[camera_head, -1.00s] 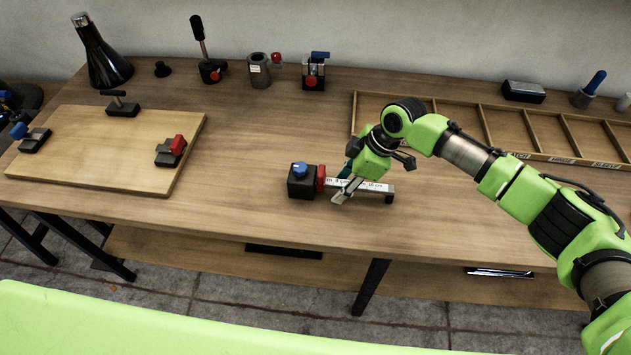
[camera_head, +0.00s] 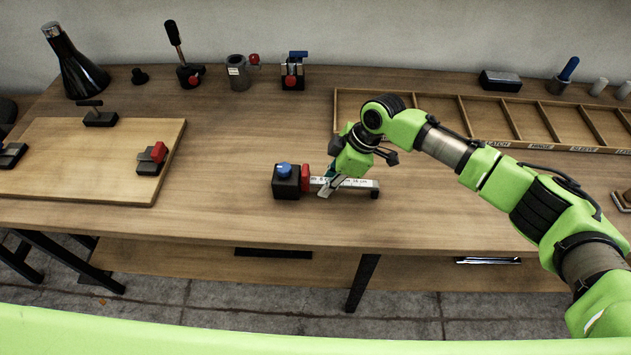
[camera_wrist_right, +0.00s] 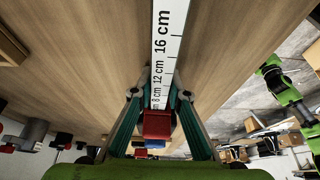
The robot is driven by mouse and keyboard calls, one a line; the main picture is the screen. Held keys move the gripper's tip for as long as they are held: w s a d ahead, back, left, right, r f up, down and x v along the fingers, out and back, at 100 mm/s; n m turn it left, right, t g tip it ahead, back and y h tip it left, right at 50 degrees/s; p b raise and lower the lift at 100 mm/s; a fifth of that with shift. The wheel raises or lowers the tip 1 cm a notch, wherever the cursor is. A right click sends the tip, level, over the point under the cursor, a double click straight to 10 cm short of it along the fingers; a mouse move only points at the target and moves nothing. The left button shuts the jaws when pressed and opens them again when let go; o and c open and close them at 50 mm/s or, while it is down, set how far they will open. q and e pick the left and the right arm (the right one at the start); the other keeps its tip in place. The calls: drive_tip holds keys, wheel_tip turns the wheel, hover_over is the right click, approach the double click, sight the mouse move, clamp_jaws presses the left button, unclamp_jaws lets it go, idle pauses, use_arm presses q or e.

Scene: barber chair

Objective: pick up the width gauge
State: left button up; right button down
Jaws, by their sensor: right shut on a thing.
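The width gauge (camera_head: 286,184) has a black block with a blue knob, a red slider and a white scale bar marked in cm. It lies along the front middle of the table, block to the left and a small dark foot at the right end. My right gripper (camera_head: 331,188) comes from above and is shut on the bar, just right of the red slider. In the right wrist view the scale bar (camera_wrist_right: 165,40) runs between my two fingers (camera_wrist_right: 158,97), with the red slider behind them. I cannot tell whether the gauge is off the table. My left gripper is not in view.
A wooden board (camera_head: 85,190) with clamps lies at the left. A dark bottle (camera_head: 75,65), a lever tool (camera_head: 183,60) and small fixtures stand along the back. A shallow divided wooden tray (camera_head: 478,143) lies behind my right arm. The table around the gauge is clear.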

sight(322, 180)
drive_tip(key=shift+a+r, duration=0.1)
drive_tip(key=shift+r, duration=0.4)
wheel_tip(322, 180, up, 3)
drive_tip(key=shift+f+b, duration=0.2)
drive_tip(key=shift+b, duration=0.8)
drive_tip(key=s+r+b, duration=0.2)
drive_tip(key=s+r, duration=0.8)
drive_tip(key=s, duration=0.4)
drive_tip(key=shift+w+f+b, duration=0.1)
drive_tip(key=shift+b, duration=0.2)
drive_tip(key=shift+w+f+b, duration=0.6)
drive_tip(key=shift+w+f, duration=1.4)
drive_tip(key=shift+w, duration=0.3)
drive_tip(key=shift+w+f+b, duration=0.6)
drive_tip(key=shift+w+f, duration=1.45)
drive_tip(key=shift+w, duration=0.25)
drive_tip(key=shift+w+f+b, duration=0.6)
drive_tip(key=shift+w+f, duration=1.4)
drive_tip(key=shift+w, duration=0.3)
drive_tip(key=shift+f, duration=0.65)
